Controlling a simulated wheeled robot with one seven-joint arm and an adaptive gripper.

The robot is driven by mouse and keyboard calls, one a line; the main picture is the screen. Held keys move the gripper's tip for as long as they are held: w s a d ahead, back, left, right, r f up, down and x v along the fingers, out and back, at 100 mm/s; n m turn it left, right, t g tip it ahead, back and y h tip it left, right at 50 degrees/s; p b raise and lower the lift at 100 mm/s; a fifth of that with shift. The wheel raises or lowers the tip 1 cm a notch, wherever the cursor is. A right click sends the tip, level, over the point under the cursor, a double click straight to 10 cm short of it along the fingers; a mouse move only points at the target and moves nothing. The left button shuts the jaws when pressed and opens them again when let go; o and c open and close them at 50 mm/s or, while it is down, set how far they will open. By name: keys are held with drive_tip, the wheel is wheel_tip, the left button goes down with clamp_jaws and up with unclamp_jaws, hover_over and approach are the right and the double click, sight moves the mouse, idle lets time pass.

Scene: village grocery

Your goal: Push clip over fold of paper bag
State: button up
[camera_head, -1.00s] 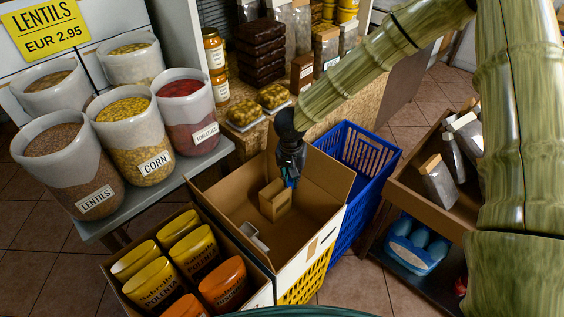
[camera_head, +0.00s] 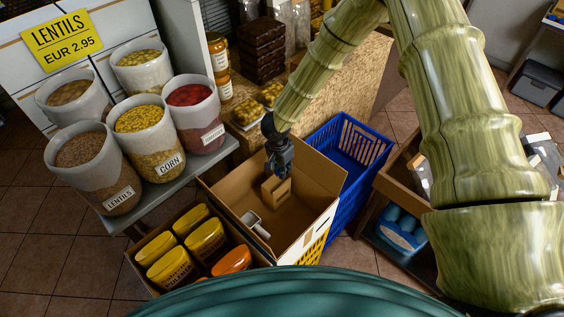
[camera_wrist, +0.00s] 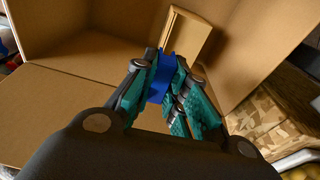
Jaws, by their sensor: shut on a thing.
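The small tan paper bag (camera_head: 276,188) stands inside an open cardboard box (camera_head: 231,203). In the wrist view the bag (camera_wrist: 188,35) stands just beyond my fingertips. My gripper (camera_head: 281,174) is over the box, directly above the bag. In the wrist view the teal fingers of my gripper (camera_wrist: 165,80) are shut on a blue clip (camera_wrist: 163,75). The clip's upper end overlaps the bag's near edge in the picture. I cannot tell whether it touches the bag or sits around the fold.
A white scoop (camera_head: 256,224) lies in the box beside the bag. The box walls rise around my gripper. A blue crate (camera_head: 343,185) stands to the right, and a box of polenta bags (camera_head: 186,244) to the left. Tubs of lentils and corn (camera_head: 144,138) stand on a grey table.

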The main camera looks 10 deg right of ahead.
drive_tip(key=shift+a+f, duration=0.1)
drive_tip(key=shift+f, duration=0.1)
drive_tip(key=b, duration=0.5)
hover_over(283, 185)
drive_tip(key=shift+a+f, duration=0.2)
drive_tip(key=shift+f, duration=3)
drive_tip(key=shift+p, duration=0.7)
drive_tip(key=shift+f+p, duration=0.4)
drive_tip(key=shift+f, duration=0.65)
idle(1.1)
